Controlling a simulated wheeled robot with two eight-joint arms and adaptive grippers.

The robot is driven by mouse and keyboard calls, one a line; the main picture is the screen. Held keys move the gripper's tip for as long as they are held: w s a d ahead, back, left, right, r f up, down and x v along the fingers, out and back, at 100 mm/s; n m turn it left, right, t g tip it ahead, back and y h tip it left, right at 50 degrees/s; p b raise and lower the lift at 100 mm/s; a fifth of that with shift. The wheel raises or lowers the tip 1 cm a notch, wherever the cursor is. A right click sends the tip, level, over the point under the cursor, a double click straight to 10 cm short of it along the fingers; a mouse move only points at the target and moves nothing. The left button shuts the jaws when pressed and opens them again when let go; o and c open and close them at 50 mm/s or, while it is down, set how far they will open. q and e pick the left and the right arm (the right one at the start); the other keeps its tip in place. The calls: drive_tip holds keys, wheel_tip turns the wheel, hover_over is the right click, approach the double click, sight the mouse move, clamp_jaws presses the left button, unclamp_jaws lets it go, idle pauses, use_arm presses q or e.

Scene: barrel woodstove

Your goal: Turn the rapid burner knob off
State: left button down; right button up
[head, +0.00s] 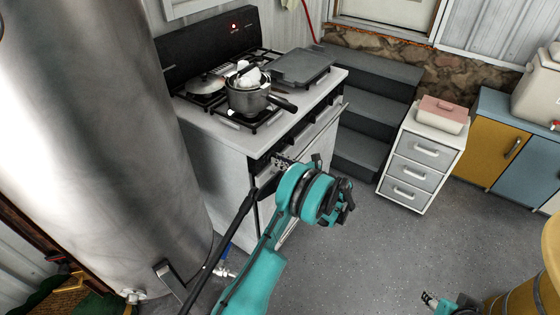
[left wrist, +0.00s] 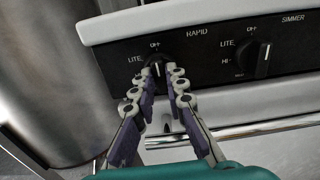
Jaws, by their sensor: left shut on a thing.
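The left wrist view shows a black knob (left wrist: 156,68) on the stove's front panel, with OFF above it, LITE to its left and RAPID to its upper right. The fingertips of my left gripper (left wrist: 164,74) are on either side of this knob and shut on it; they cover much of it. Its visible part stands roughly upright, towards OFF. In the head view my left gripper (head: 283,160) is at the stove's front panel, and the knob is hidden there. My right gripper (head: 429,299) is low at the bottom right, small and partly cut off, away from the stove.
The stove (head: 222,136) carries a pot (head: 246,99) with a handle over the front edge. A second knob (left wrist: 264,59) is right of the gripped one. A handle bar (left wrist: 245,134) runs below. A large metal tank (head: 125,130) stands close left. Open floor lies right.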

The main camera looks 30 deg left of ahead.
use_arm(q)
drive_tip(key=shift+m, duration=0.3)
drive_tip(key=c, duration=1.5)
unclamp_jaws()
drive_tip(key=shift+c, duration=0.2)
drive_tip(key=d, duration=1.2)
drive_tip(key=shift+s, duration=0.45)
